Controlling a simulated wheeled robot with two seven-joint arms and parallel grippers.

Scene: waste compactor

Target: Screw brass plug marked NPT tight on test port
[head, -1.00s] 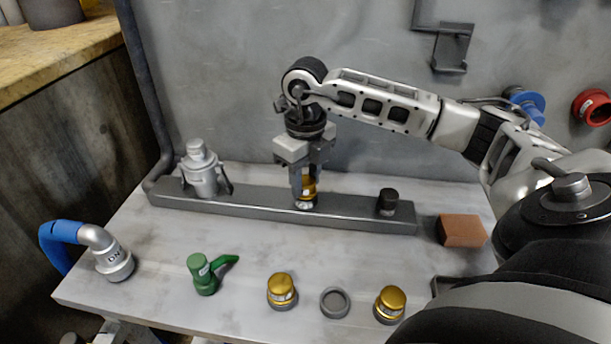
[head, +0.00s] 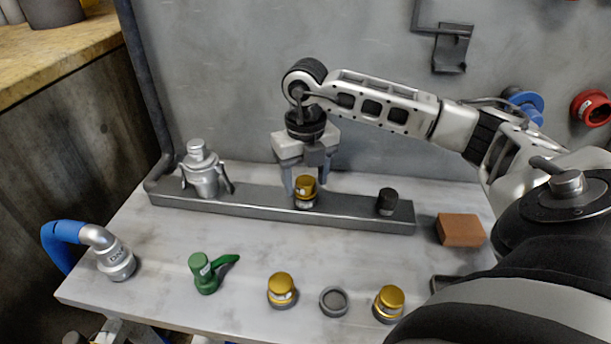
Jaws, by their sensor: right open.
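A brass plug (head: 305,187) with a pale label stands upright on the middle of the grey manifold bar (head: 250,205), where the test port appears to be; the port is hidden under it. My right gripper (head: 305,188) points down from above, its fingers open around this plug, apart from it as far as I can see. Two more brass plugs stand at the table's front, one near the middle (head: 282,289) and one to the right (head: 388,303). Their label text is too small to read. My left gripper is not in view.
On the bar are a silver coupling (head: 203,172) at left and a black cap (head: 387,202) at right. A green valve (head: 205,273), a grey ring (head: 334,301), a blue-hosed fitting (head: 115,262) and a brown block (head: 460,230) lie around the table. The table's middle strip is clear.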

